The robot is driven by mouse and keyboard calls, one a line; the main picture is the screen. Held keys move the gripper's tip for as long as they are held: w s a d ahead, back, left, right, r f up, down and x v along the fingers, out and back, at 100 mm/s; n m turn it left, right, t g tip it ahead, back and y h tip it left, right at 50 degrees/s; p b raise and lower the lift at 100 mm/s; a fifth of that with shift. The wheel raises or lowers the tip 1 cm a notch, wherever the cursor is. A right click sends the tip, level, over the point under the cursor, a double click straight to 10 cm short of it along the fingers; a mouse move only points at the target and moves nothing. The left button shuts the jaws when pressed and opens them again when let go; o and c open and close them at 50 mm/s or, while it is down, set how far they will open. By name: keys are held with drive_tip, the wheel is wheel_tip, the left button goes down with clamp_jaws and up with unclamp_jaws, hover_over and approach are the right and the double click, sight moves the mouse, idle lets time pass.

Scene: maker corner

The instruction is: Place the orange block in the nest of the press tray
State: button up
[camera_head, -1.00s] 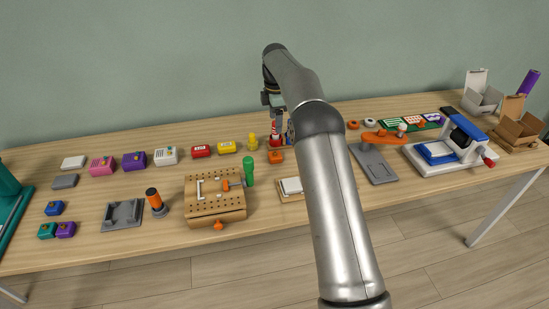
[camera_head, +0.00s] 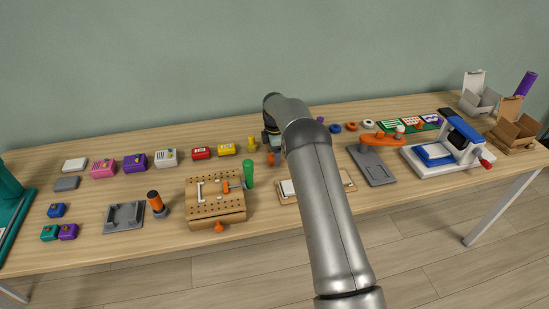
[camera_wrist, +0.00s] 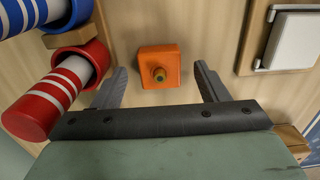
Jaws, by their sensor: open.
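The orange block (camera_wrist: 158,60) sits on the wooden table, with a small round dark-yellow knob on its top. In the wrist view it lies between the fingertips of my gripper (camera_wrist: 160,68), clear of both fingers. The gripper is open and empty above it. In the head view a bit of the block (camera_head: 271,160) shows below the gripper, the rest hidden. At the right stands a white press with a blue tray (camera_head: 434,154). At the left lies a grey tray (camera_head: 124,217) with raised corners. I cannot tell for sure which holds the nest.
A white tile (camera_wrist: 292,40) on a wooden board lies right. A pegboard box (camera_head: 214,203) and green peg (camera_head: 248,172) stand near the block in the head view.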

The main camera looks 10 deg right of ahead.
drive_tip(key=shift+f, duration=0.45)
drive_tip(key=c, duration=1.1)
drive_tip(key=shift+c, duration=0.4)
drive_tip(key=shift+r, duration=0.15)
